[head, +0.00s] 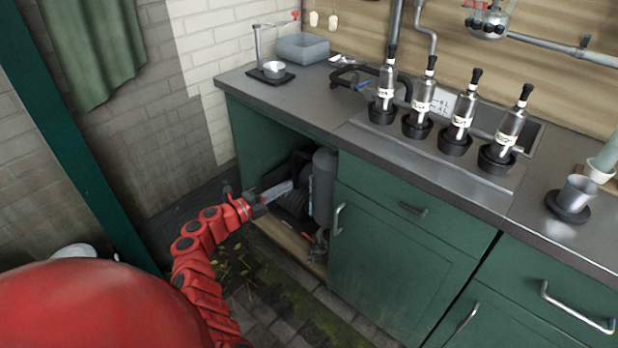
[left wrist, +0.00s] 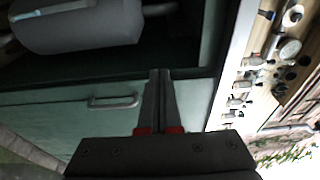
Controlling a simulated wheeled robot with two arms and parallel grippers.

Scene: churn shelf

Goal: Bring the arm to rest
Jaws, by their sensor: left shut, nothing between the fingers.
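My left arm (head: 199,262), red and jointed, reaches up from the bottom of the head view. Its gripper (head: 287,187) is in front of the open compartment of the green counter (head: 384,235). The two fingers are together with nothing between them; they also show shut in the left wrist view (left wrist: 160,74). Behind them in the compartment stands a grey cylinder (head: 323,187) with dark machinery beside it; the left wrist view shows a grey rounded body (left wrist: 80,28) there. I cannot tell if the gripper touches anything. My right gripper is out of view.
Several bottle-like taps (head: 422,100) stand in dark cups on the grey countertop (head: 330,105). A grey bin (head: 302,47) and a small stand with a cup (head: 274,70) are at the back left. A metal cup (head: 578,193) stands at right. Mossy paving lies below.

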